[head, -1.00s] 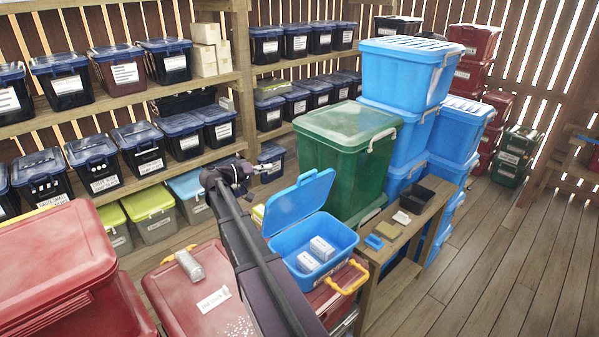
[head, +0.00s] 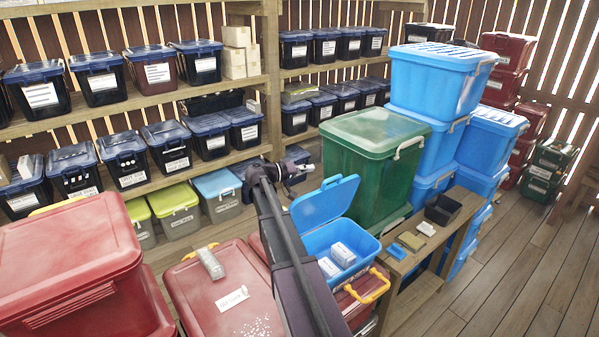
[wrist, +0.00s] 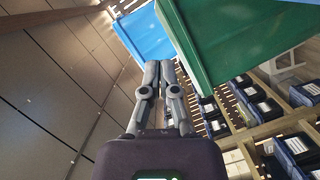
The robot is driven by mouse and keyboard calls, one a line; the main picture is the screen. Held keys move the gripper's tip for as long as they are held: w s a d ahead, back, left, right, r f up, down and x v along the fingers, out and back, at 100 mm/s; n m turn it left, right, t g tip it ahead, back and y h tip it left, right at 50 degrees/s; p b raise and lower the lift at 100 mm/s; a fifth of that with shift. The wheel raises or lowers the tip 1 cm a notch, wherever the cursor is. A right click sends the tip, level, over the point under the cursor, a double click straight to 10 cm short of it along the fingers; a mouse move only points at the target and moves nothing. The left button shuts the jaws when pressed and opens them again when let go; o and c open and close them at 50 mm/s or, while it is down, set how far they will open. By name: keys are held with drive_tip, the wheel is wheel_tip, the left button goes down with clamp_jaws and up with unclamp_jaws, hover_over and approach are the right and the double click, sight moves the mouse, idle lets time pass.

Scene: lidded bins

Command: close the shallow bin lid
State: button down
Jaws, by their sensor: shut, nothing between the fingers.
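The shallow blue bin (head: 366,262) stands open on a red bin with yellow handles, with small white boxes (head: 343,254) inside it. Its blue lid (head: 323,201) is raised and tilted up along the bin's far left side. My gripper (head: 309,169) is beyond the lid's top left corner in the head view, close to the lid but with a gap that I cannot judge. In the wrist view my gripper (wrist: 158,64) has its fingers together with nothing between them. A blue surface (wrist: 143,35) past the fingertips may be the lid or a stacked bin.
A large green bin (head: 362,165) stands right behind the lid. Stacked blue bins (head: 430,80) rise behind it. A wooden bench (head: 420,262) with a black tray (head: 443,209) is to the right. Red bins (head: 225,290) lie at the front left. Open floor is at the right.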

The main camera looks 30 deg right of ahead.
drive_tip(key=s+d, duration=0.1)
drive_tip(key=s+d+f+b, duration=0.1)
drive_tip(key=d, duration=0.2)
drive_tip(key=shift+s+f+b, duration=0.3)
drive_tip(key=shift+s+f, duration=0.35)
drive_tip(key=shift+s, duration=0.35)
drive_tip(key=shift+s+a, duration=0.1)
drive_tip(key=shift+a, duration=0.05)
